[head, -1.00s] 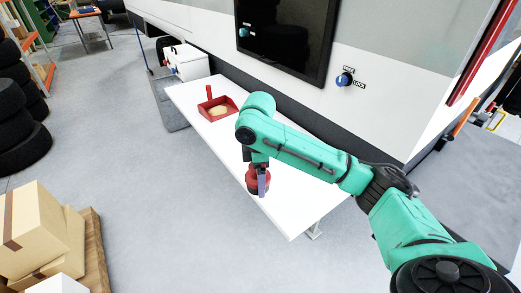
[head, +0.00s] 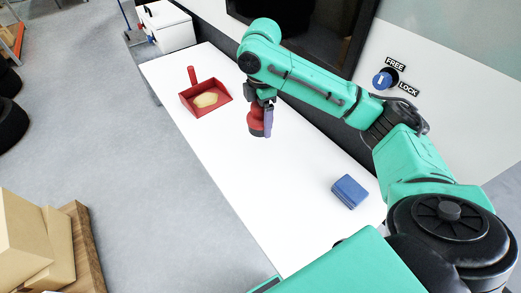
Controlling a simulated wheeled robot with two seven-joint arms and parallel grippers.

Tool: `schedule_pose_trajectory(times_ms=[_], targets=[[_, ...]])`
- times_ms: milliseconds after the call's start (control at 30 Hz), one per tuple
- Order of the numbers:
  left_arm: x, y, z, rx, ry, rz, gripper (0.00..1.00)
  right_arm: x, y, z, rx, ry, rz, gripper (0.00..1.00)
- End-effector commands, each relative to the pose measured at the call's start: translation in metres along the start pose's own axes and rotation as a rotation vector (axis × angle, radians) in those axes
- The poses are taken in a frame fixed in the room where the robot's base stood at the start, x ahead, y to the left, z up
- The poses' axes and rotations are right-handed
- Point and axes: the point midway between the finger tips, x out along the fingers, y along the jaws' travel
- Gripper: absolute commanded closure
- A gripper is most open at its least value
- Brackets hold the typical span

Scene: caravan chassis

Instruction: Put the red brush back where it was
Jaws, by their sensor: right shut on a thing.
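My right gripper (head: 262,104) is shut on the red brush (head: 256,121), which hangs below it over the white table (head: 215,150). The arm comes in from the right. Part of the brush is hidden by the gripper, and I cannot tell whether its underside touches the table. A red dustpan (head: 188,98) with a yellowish pile (head: 206,100) in it lies to the left of the brush, apart from it. My left gripper is not in view.
A blue block (head: 349,191) lies on the table's near right part. A white box (head: 168,27) stands beyond the table's far end. Behind are a dark screen and a blue FREE/LOCK knob (head: 383,80) on the wall. Cardboard boxes (head: 30,240) are at lower left. The table's middle is clear.

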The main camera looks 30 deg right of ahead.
Motion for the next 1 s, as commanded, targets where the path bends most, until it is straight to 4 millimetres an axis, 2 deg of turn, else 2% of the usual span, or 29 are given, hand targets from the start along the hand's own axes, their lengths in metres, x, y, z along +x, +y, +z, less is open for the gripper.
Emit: schedule_pose_trajectory(times_ms=[133,267,367,600,700,967,1000], targets=[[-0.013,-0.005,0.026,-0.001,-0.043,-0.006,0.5,0.049,-0.002,0.001,0.001,-0.003,-0.007,0.7],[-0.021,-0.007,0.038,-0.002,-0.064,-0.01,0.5,0.091,-0.002,0.001,0.0,-0.002,-0.006,0.7],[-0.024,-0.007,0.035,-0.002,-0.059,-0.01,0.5,0.114,-0.001,0.001,0.001,-0.002,-0.002,0.7],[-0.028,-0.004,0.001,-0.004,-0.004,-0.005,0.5,0.157,0.0,0.0,0.0,-0.001,-0.002,0.7],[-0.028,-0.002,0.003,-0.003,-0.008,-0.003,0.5,0.167,0.0,0.001,0.0,-0.002,0.001,0.7],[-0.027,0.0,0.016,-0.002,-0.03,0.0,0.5,0.169,0.0,0.001,0.0,-0.001,0.001,0.7],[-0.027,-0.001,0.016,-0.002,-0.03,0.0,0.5,0.169,0.0,0.001,0.0,-0.002,0.001,0.02]])
